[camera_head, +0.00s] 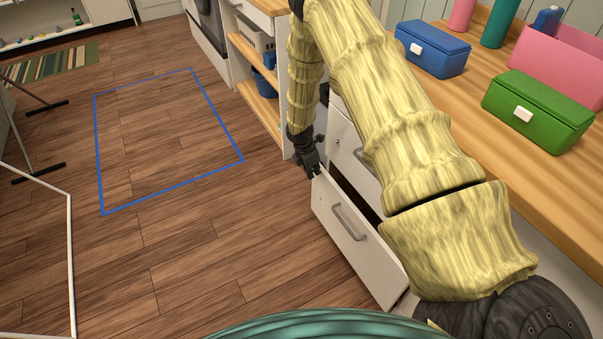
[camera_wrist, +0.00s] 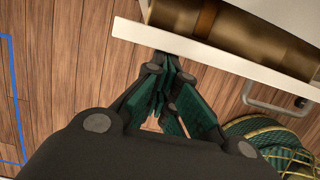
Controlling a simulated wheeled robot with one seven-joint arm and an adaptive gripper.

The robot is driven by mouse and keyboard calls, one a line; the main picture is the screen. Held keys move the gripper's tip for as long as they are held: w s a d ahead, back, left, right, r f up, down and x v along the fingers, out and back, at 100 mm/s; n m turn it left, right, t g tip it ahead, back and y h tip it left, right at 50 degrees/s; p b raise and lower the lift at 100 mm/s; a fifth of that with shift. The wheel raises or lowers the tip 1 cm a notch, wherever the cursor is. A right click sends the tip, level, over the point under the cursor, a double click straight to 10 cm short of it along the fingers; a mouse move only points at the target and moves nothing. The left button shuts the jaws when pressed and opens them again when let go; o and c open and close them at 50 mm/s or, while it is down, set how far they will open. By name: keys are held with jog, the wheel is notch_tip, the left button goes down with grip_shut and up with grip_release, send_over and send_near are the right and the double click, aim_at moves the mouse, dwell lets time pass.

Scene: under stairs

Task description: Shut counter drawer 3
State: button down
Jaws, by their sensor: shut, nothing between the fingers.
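One white counter drawer (camera_head: 350,236) with a grey bar handle stands pulled out in the lower middle of the head view; no number shows on it. A dark gap shows behind its front. In the wrist view its white front edge (camera_wrist: 222,62) runs slantwise across the top, with the brown interior beyond it and the handle (camera_wrist: 275,104) at the right. My gripper (camera_head: 314,172) is shut and empty at the far upper corner of the drawer front. In the wrist view its fingertips (camera_wrist: 168,68) are at the front's edge; I cannot tell whether they touch.
A closed drawer front (camera_head: 345,142) is beyond the open one. The wooden counter (camera_head: 480,105) holds a blue box (camera_head: 432,48), a green box (camera_head: 538,110) and a pink bin (camera_head: 565,60). Open shelves (camera_head: 255,80) stand further back. The floor (camera_head: 210,245) left of the drawer is clear.

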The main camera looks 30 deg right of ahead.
jog(key=shift+d, duration=0.65)
